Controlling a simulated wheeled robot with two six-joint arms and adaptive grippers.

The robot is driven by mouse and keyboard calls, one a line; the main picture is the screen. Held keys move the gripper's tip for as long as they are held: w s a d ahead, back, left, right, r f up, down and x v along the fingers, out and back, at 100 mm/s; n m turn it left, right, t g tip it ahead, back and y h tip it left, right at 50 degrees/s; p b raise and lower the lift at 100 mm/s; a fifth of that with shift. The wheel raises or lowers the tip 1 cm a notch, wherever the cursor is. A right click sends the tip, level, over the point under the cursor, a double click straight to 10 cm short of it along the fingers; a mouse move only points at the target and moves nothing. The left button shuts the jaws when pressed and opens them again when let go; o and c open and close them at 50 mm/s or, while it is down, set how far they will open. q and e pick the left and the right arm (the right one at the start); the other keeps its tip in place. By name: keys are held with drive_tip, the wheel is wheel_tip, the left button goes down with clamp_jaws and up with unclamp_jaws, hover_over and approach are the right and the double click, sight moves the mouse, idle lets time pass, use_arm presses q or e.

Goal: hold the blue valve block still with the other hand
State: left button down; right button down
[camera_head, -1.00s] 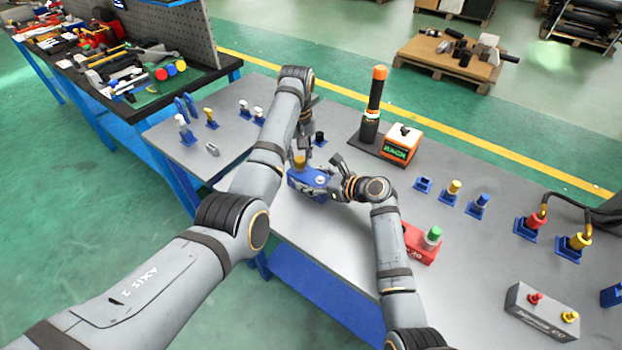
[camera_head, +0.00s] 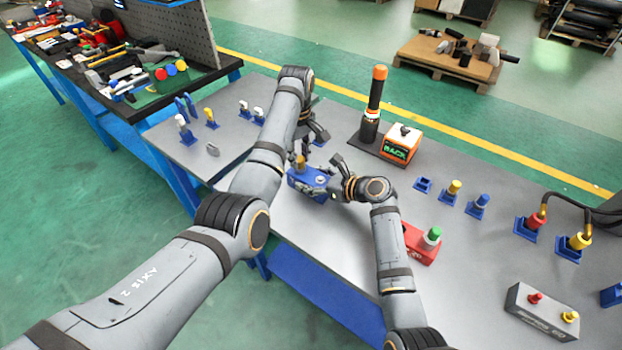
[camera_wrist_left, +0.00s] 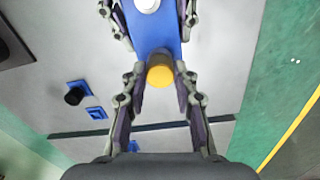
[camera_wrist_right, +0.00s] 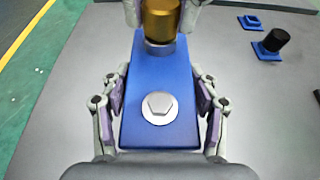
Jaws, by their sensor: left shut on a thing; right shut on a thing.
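The blue valve block (camera_head: 307,184) lies on the grey bench, with a silver hex plug on its top and a brass-yellow cap (camera_head: 300,162) at one end. My right gripper (camera_wrist_right: 160,100) is shut on the block, one finger along each side, with the hex plug (camera_wrist_right: 159,107) between them. My left gripper (camera_wrist_left: 160,85) is shut on the brass cap (camera_wrist_left: 160,70) at the opposite end. In the right wrist view the left fingertips show beside the cap (camera_wrist_right: 160,20). In the head view my arms partly hide both grippers.
A signal tower (camera_head: 374,105) and an orange-white box (camera_head: 400,143) stand behind. A red block with a green cap (camera_head: 422,243) sits right of my right arm. Several small fittings in blue holders stand along the bench.

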use_arm(q)
drive_tip(key=n, duration=0.3)
drive_tip(key=shift+d+r+n, duration=0.1)
drive_tip(key=shift+d+n, duration=0.05)
drive_tip(key=shift+n, duration=0.15)
drive_tip(key=shift+n, duration=0.7)
drive_tip(key=n, duration=0.3)
drive_tip(key=shift+n, duration=0.4)
drive_tip(key=c, duration=1)
unclamp_jaws()
drive_tip(key=shift+c, duration=0.5)
